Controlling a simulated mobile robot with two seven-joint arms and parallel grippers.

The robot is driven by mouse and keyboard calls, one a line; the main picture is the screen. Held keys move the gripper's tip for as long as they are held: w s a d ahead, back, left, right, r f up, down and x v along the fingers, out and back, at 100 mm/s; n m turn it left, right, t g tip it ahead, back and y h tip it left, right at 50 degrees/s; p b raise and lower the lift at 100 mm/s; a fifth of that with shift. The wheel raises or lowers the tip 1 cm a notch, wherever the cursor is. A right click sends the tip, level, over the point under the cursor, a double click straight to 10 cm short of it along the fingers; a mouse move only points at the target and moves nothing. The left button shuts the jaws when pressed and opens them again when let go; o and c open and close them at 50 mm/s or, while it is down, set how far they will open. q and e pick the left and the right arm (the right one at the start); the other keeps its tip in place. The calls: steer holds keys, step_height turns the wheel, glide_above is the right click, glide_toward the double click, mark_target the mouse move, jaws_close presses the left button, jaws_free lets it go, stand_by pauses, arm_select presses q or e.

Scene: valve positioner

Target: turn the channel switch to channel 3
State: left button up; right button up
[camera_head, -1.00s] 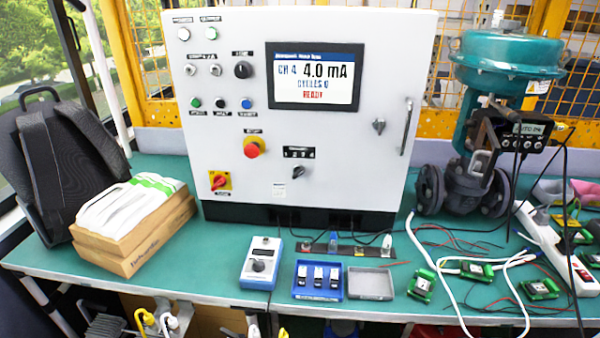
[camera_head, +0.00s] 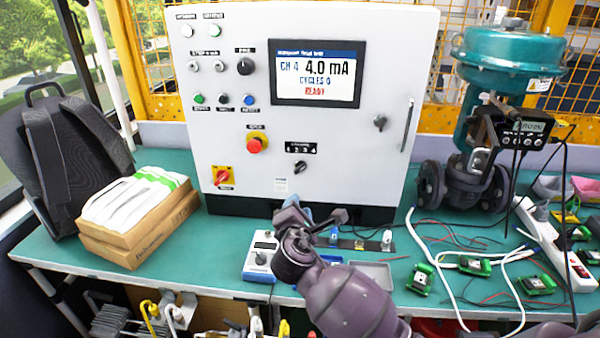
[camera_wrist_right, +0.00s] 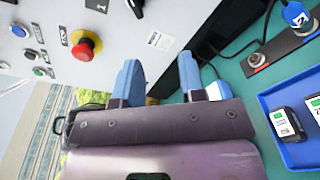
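The channel switch (camera_head: 299,167) is a small black rotary knob on the white cabinet front, below a black number label. Its pointer is tilted. The screen (camera_head: 318,75) reads CH 4, 4.0 mA, CYCLES 0, READY. My right gripper (camera_head: 312,212) is in front of the cabinet's lower edge, below the switch and apart from it. In the right wrist view its two blue fingers (camera_wrist_right: 160,80) are spread with nothing between them. My left gripper is not in view.
A red emergency stop (camera_head: 255,144) and a red-yellow rotary switch (camera_head: 222,176) sit left of the channel switch. The blue-white meter (camera_head: 259,260) is beside my right gripper. A green valve actuator (camera_head: 510,50) stands right. The cabinet face around the switch is clear.

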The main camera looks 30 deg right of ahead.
mark_target(301, 169)
steer(key=shift+n+h, duration=0.5)
steer(key=shift+h, duration=0.3)
steer(key=w+d+r, duration=0.1)
steer(key=w+d, duration=0.1)
steer(key=w, duration=0.1)
steer(key=w+d+r, duration=0.1)
steer(key=w+d, duration=0.1)
steer(key=w, duration=0.1)
steer(key=w+d+r+b, duration=0.1)
steer(key=w+d, duration=0.1)
steer(key=w, duration=0.2)
steer(key=shift+d, duration=0.1)
jaws_close()
